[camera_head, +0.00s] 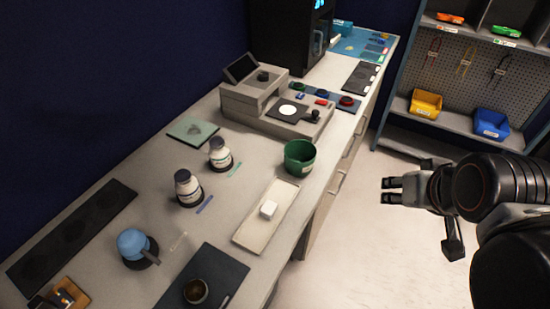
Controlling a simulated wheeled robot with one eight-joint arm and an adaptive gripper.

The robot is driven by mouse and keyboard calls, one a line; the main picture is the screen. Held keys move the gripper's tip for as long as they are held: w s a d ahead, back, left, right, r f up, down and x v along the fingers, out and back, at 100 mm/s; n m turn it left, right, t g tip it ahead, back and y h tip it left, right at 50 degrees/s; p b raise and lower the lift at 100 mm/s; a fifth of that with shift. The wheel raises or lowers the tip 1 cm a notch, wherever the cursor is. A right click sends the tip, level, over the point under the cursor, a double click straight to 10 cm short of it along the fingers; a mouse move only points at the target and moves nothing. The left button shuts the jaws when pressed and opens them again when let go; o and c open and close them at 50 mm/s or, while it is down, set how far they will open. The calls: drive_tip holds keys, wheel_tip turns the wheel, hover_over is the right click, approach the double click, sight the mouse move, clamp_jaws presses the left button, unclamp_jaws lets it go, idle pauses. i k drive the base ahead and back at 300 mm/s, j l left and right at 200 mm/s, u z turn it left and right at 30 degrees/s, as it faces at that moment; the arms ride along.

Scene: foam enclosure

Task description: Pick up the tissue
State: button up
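I cannot tell for sure which thing is the tissue. A small white block (269,209) lies on a long pale tray (251,235) near the counter's front edge. A flat grey-green square (193,130), perhaps a folded cloth, lies farther back on the counter. My gripper (387,190) is in the air right of the counter, over the pale floor, and points left. Its two fingers are apart with nothing between them. It is well away from both the white block and the green square.
On the counter (120,168) stand a green cup (299,157), two white jars with dark caps (188,188), a blue round-topped item (134,244) and a grey machine (275,104). A shelf with yellow (426,103) and blue bins (491,124) stands back right. The floor between is clear.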

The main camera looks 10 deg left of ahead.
sight(269, 209)
drive_tip(key=u, duration=1.05)
